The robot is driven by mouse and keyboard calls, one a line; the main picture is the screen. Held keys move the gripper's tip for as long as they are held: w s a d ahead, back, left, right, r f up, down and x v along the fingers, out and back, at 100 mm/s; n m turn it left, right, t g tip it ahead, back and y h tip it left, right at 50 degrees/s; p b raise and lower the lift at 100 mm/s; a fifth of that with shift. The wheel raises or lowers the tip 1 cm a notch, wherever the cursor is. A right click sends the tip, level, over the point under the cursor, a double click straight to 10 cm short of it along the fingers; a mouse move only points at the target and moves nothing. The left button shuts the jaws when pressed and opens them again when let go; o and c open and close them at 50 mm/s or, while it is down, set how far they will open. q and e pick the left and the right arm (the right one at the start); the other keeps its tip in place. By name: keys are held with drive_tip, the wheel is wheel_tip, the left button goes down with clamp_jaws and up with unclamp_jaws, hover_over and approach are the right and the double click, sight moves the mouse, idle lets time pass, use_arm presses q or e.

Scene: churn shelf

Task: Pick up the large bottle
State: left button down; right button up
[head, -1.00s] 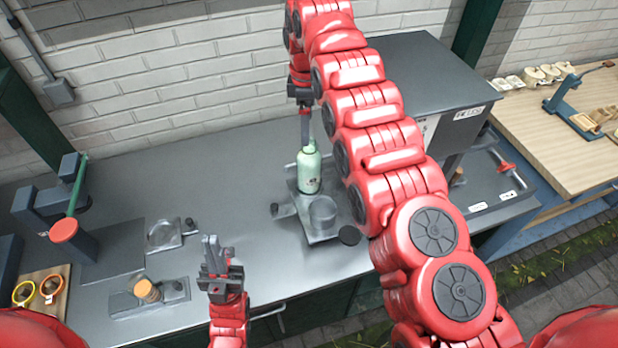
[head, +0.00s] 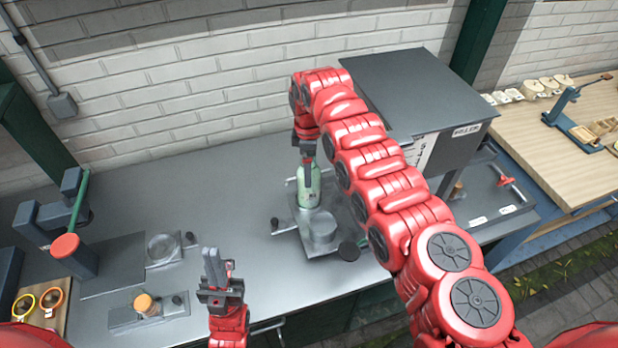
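The large bottle (head: 308,192) is pale green with a label and stands upright on a metal fixture (head: 285,226) on the grey bench. My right gripper (head: 308,172) points down at the bottle's neck, with its dark fingers covering the neck and cap. I cannot tell whether the fingers are around the neck or only in front of it, or whether they touch it. My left gripper (head: 214,268) is raised above the front of the bench, away from the bottle, with nothing visible in it. Its finger gap is not clear.
A dark cabinet (head: 425,90) stands to the right.

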drive_tip(key=shift+f, duration=0.25)
drive_tip(key=shift+c, duration=0.3)
clamp_jaws()
drive_tip(key=shift+w, duration=0.1)
drive_tip(key=shift+r, duration=0.15)
